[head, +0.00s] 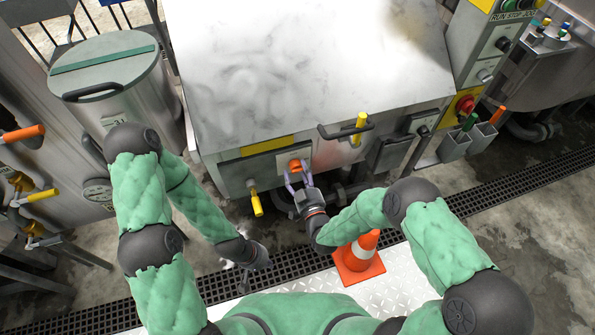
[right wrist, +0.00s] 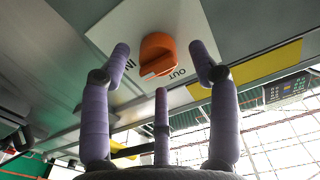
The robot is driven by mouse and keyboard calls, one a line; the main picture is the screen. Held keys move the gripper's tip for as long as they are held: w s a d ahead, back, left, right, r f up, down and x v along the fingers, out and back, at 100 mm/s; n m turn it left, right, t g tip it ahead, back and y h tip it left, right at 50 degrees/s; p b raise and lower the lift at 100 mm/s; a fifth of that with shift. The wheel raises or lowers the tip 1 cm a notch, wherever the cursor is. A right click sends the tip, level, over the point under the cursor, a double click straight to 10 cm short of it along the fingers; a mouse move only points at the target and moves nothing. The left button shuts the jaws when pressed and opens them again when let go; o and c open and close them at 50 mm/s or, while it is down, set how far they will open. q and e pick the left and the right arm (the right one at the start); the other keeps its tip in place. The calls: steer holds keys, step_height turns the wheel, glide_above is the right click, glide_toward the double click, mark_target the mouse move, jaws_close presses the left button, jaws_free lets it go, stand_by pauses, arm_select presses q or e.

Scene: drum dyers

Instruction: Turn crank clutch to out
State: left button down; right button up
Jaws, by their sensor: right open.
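The crank clutch is an orange knob (head: 295,165) on a pale plate at the front of the big machine. In the right wrist view the knob (right wrist: 158,53) sits between the words IN and OUT, with a pale mark on its lower edge; I cannot tell which word it points at. My right gripper (head: 298,180) is open, with its purple fingers reaching up to the knob. In the right wrist view the gripper (right wrist: 160,65) has fingertips on both sides of the knob, apart from it. My left gripper (head: 243,262) hangs low over the floor grating, its fingers unclear.
A yellow-handled valve (head: 256,203) is left of the knob, and a black bar with a yellow grip (head: 358,128) is to its right. An orange cone (head: 360,255) stands beneath my right forearm. A steel drum (head: 115,85) stands at the left.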

steer(key=shift+w+a, duration=0.2)
steer(key=shift+w, duration=0.45)
steer(key=c, duration=1.1)
steer(key=shift+w+r+n, duration=0.1)
steer(key=shift+n, duration=0.2)
steer(key=shift+c, duration=0.2)
